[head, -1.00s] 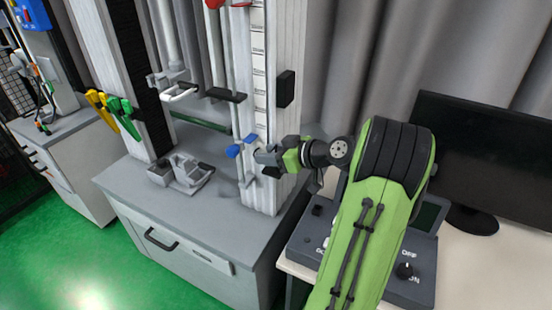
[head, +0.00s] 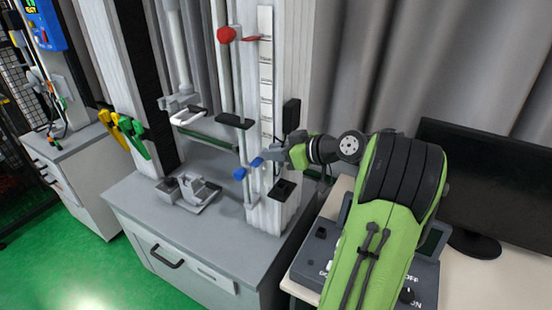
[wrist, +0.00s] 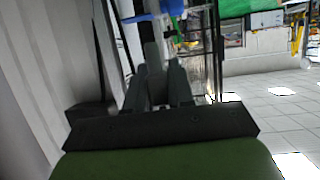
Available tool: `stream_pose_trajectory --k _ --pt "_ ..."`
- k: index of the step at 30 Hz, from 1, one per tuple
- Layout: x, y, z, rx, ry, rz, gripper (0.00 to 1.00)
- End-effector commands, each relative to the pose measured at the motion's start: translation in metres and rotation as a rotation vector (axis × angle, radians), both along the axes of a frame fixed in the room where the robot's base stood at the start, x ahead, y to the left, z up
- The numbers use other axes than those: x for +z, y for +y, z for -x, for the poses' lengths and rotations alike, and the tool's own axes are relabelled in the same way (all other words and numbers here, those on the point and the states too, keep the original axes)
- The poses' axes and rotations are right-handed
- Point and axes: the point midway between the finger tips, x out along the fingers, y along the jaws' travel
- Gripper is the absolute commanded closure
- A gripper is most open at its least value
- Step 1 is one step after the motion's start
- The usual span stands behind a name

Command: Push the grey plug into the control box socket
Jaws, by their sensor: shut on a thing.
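My gripper (head: 270,156) is beside the white column, just right of a blue clamp handle (head: 256,162). In the wrist view, its grey fingers (wrist: 155,65) are close together around a small grey piece, which looks like the grey plug (wrist: 153,72); its outline is hard to separate from the fingers. The blue handle shows just beyond the fingertips (wrist: 160,8). The control box (head: 402,267), dark grey with ON and OFF marks and a black knob, sits on the desk at lower right, partly behind my arm. I cannot make out its socket.
The tall white column (head: 325,20) with a scale stands close to my gripper. A black block (head: 291,115) and a black square plate (head: 284,190) are on it. A grey cabinet (head: 135,195) stands below. A monitor (head: 490,190) stands at right.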

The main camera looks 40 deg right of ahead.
Motion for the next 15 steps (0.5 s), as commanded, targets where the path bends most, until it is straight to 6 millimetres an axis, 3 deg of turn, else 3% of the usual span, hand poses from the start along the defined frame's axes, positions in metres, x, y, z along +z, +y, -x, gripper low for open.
stream_pose_trajectory --k 4,15 --pt "-0.039 0.0 -0.002 0.057 0.003 -0.009 0.95" --pt "-0.06 0.001 -0.002 0.071 0.0 -0.002 0.95"
